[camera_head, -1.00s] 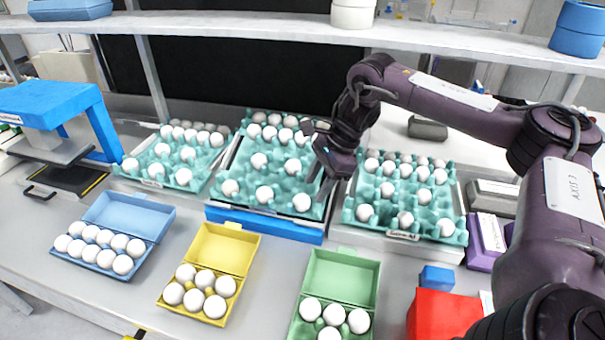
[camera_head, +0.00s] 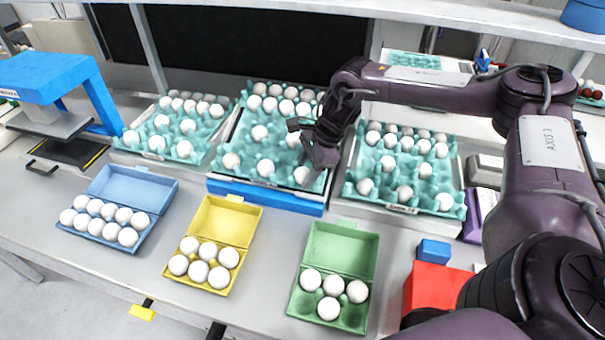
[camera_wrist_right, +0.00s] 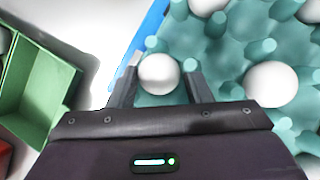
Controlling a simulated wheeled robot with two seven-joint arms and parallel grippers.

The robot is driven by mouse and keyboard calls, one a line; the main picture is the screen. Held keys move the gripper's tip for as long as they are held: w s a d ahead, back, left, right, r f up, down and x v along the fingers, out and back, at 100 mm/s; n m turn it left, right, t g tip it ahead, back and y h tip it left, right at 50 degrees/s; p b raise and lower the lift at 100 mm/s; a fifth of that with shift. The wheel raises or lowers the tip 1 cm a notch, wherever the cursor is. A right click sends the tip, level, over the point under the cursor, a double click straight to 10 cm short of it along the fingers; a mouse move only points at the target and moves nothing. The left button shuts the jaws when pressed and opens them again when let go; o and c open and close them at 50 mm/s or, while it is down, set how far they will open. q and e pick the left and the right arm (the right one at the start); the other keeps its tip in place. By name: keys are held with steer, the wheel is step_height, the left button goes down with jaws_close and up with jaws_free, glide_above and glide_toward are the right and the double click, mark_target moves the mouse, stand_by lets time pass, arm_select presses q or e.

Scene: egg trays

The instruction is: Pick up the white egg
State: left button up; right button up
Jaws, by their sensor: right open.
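A white egg (camera_head: 303,176) sits in the front right corner of the middle teal tray (camera_head: 237,172), which rests on a blue base. My right gripper (camera_head: 312,166) is over that corner, pointing down at the egg. In the right wrist view the same egg (camera_wrist_right: 158,74) lies between the two open fingers of the right gripper (camera_wrist_right: 160,86), with the fingers on either side of it. I cannot tell whether they touch it. Other white eggs sit in the tray, one (camera_wrist_right: 271,84) to the right in the wrist view. My left gripper is not in view.
Teal egg trays stand left (camera_head: 152,152) and right (camera_head: 348,188). Blue (camera_head: 138,184), yellow (camera_head: 232,222) and green (camera_head: 340,250) cartons with eggs lie open in front. A red box (camera_head: 432,288) stands front right. A shelf (camera_head: 230,13) runs above the trays.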

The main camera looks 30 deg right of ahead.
steer(key=shift+c, duration=1.4)
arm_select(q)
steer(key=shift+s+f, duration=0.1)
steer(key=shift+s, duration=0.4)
arm_select(e)
steer(key=shift+r, duration=0.15)
step_height(320, 180, up, 11)
steer(key=b, duration=0.2)
arm_select(q)
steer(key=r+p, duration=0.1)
steer(key=p, duration=0.2)
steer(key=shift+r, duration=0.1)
arm_select(e)
step_height(320, 180, up, 9)
glide_above(305, 169)
